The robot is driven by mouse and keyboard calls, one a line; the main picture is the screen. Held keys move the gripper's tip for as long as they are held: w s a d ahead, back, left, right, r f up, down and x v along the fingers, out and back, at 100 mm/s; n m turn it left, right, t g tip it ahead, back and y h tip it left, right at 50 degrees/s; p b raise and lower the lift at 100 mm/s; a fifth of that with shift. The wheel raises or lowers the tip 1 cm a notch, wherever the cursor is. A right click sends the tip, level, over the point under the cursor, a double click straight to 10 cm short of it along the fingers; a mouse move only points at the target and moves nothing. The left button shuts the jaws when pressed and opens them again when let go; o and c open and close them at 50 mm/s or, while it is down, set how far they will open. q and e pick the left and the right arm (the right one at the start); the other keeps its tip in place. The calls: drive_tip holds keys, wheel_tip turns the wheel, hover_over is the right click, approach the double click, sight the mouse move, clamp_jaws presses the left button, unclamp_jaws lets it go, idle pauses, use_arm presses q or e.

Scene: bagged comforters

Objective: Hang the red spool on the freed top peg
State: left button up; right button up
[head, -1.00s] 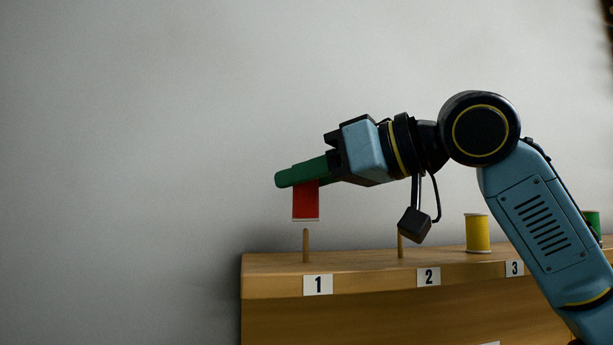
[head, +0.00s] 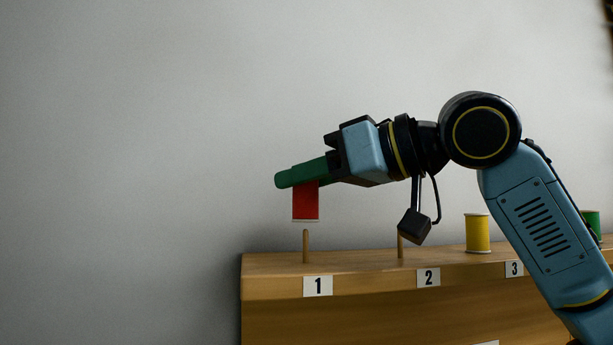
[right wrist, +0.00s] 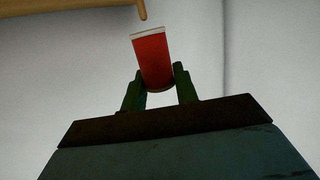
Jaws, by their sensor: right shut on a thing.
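The red spool (head: 306,203) is held upright by my right gripper (head: 298,176), whose green fingers are shut on its upper part. The spool's lower end is a little above the bare peg over label 1 (head: 306,246), with a small gap between them. In the right wrist view the red spool (right wrist: 152,59) sits between the two green fingertips (right wrist: 160,86), with the peg's tip (right wrist: 142,12) just beyond its far end. My left gripper is not in view.
The wooden shelf (head: 270,265) carries labels 1, 2 and 3. The peg over label 2 (head: 401,247) looks bare and is partly covered by my wrist part. A yellow spool (head: 478,233) and a green spool (head: 592,223) stand to the right. The wall space left of the shelf is clear.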

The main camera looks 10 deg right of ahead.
sight(318, 212)
drive_tip(key=shift+f+b, duration=1.35)
drive_tip(key=shift+f, duration=1)
idle(1.3)
drive_tip(key=o, duration=1.8)
drive_tip(key=shift+c, duration=0.2)
drive_tip(key=shift+r, duration=0.1)
drive_tip(key=shift+s+d+r+p, duration=0.5)
drive_tip(key=shift+s+d+r, duration=0.3)
drive_tip(key=shift+d, duration=0.15)
drive_tip(key=shift+s+d+r+p, duration=0.5)
drive_tip(key=shift+s+d+r, duration=0.15)
drive_tip(key=shift+s+d, duration=0.2)
drive_tip(key=b+v, duration=0.2)
drive_tip(key=v, duration=1.1)
drive_tip(key=shift+s+d+b, duration=0.2)
drive_tip(key=shift+b, duration=0.15)
